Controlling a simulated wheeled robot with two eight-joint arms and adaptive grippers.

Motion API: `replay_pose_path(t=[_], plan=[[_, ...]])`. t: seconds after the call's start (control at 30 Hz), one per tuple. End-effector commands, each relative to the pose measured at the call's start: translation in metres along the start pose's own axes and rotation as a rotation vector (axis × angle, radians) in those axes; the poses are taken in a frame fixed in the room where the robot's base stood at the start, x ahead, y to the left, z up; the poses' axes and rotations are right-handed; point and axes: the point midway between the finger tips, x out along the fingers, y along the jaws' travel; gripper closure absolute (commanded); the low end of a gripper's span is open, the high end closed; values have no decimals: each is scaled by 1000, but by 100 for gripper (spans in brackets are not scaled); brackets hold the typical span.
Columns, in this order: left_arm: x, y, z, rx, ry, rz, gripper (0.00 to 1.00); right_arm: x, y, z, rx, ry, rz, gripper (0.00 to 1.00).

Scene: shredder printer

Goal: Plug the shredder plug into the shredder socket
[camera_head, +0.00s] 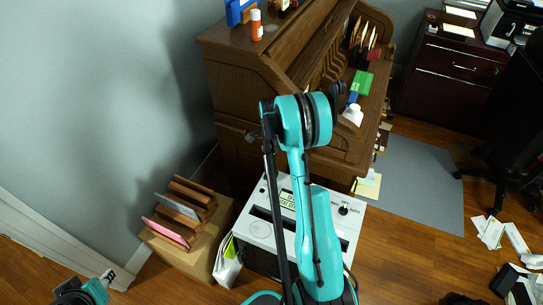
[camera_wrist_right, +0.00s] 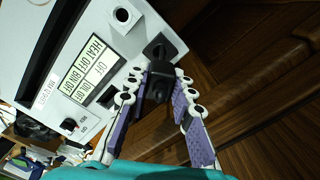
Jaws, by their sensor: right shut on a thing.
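The shredder is the machine with a white top (camera_head: 255,228) below the rolltop desk; its labelled panel shows in the wrist view (camera_wrist_right: 88,75). A black block with a dark round opening (camera_wrist_right: 160,49), probably the shredder socket, sits at the panel's edge. My right gripper (camera_wrist_right: 165,92) is shut on a black plug (camera_wrist_right: 158,84). The plug is just in front of the black block and close to it; I cannot tell whether they touch. In the head view my right arm hides this area. Part of my left arm's end (camera_head: 88,291) shows at the lower left; its fingers are unclear.
The wooden rolltop desk (camera_head: 240,85) stands right behind the shredder. A cardboard box (camera_head: 185,258) with a wooden rack stands left of it. A grey mat (camera_head: 410,190) and scattered papers (camera_head: 490,232) lie on the floor at right.

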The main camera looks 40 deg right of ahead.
Motion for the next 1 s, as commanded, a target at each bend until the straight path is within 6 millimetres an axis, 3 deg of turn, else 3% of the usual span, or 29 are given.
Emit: replay_pose_path(t=[0.57, 1.0], plan=[[4, 0, 3, 0, 0, 0, 68, 3, -3, -5, 49, -1, -1, 100], [29, 0, 21, 0, 0, 0, 68, 42, -3, -5, 48, -1, -1, 100]])
